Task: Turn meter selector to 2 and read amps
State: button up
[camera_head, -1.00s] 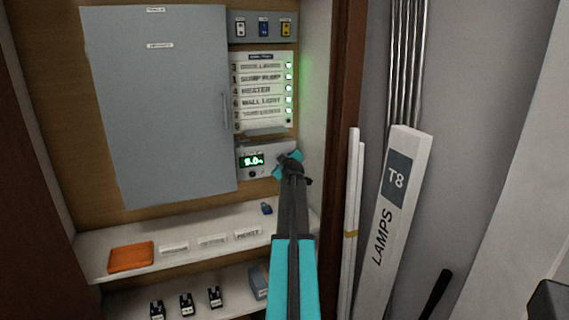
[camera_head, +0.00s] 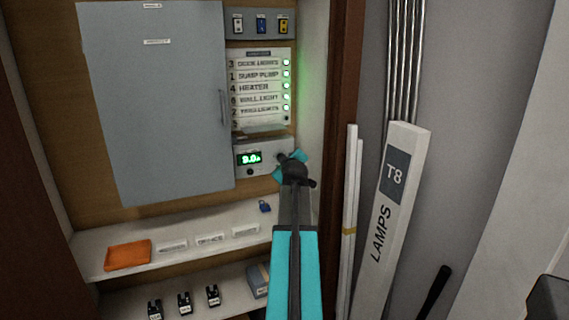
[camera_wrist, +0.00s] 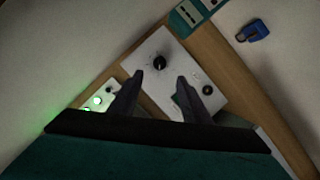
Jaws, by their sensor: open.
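The meter (camera_head: 272,150) is a pale box below the breaker panel, with a lit green display (camera_head: 250,157) whose small digits look like 0.0 A, though the first digit is unclear. In the wrist view its face (camera_wrist: 181,72) carries a black selector knob (camera_wrist: 159,62) and a smaller dark round part (camera_wrist: 207,90). The knob's position numbers are not readable. My gripper (camera_head: 290,158) is at the meter's right side and hides the selector in the head view. In the wrist view my gripper (camera_wrist: 160,78) is open, its fingertips either side of the line to the knob; contact cannot be told.
A grey cabinet door (camera_head: 155,105) is left of the meter. The breaker panel (camera_head: 262,90) has green lights. A shelf (camera_head: 90,248) below holds an orange tray (camera_head: 127,255) and a blue padlock (camera_head: 264,206). A lamp box (camera_head: 395,220) leans at right.

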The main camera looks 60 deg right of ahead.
jog(key=shift+v, duration=1.75)
